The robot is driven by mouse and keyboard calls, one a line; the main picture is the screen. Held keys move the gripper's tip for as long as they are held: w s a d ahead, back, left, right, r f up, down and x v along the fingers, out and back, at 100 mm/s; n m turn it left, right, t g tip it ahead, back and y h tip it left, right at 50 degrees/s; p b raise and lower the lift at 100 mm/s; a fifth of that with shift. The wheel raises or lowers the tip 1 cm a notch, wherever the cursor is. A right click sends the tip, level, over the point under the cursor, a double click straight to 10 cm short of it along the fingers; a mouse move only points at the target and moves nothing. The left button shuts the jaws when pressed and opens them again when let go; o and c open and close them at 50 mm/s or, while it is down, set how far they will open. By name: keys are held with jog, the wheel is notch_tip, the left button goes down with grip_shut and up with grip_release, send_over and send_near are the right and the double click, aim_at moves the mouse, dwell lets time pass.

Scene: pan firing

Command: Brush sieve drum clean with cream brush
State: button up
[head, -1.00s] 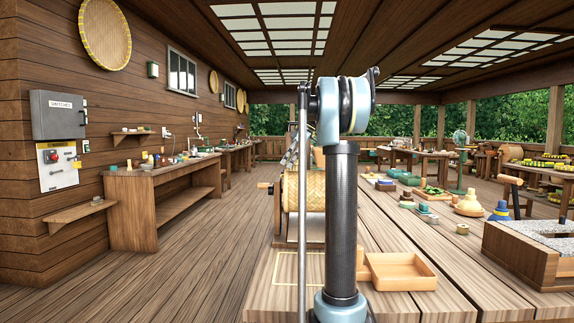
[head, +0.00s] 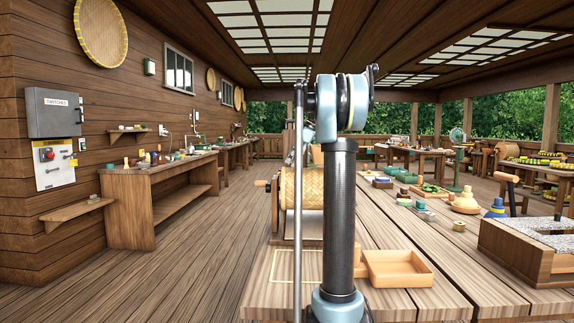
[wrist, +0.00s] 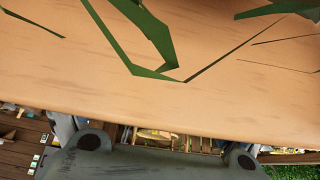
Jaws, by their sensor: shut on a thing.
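The sieve drum (head: 301,205) is a woven tan cylinder in a wooden frame with a side crank (head: 262,184). It stands at the table's far left in the head view, its right side hidden by my arm. My gripper shows in the wrist view as a dark grey body (wrist: 150,162) along the bottom; its fingertips are hidden. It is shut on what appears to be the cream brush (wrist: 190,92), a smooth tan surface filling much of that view. Green strips lie across it. My arm hides the gripper in the head view; contact between brush and drum cannot be told.
An empty wooden tray (head: 398,280) sits on the near table beside my arm. A wooden box with a grey granular top (head: 540,232) stands at the right. Floor at left is clear.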

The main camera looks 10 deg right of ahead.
jog(key=shift+s+d, duration=0.15)
jog(key=shift+d, duration=0.35)
jog(key=shift+a, duration=0.15)
jog(key=shift+w+a+f, duration=0.1)
jog(key=shift+w+a, duration=0.1)
jog(key=shift+a, duration=0.7)
jog(key=shift+w+a+f, duration=0.1)
jog(key=shift+w+a, duration=0.1)
jog(key=shift+a, duration=0.7)
jog(key=shift+w+r, duration=0.1)
jog(key=shift+w, duration=0.3)
jog(key=shift+s+d, duration=0.25)
jog(key=shift+d, duration=0.8)
jog(key=shift+s+d, duration=0.2)
jog(key=shift+d, duration=0.8)
jog(key=shift+w+a, duration=0.25)
jog(key=shift+a, duration=0.75)
jog(key=shift+w+a, duration=0.2)
jog(key=shift+a, duration=0.8)
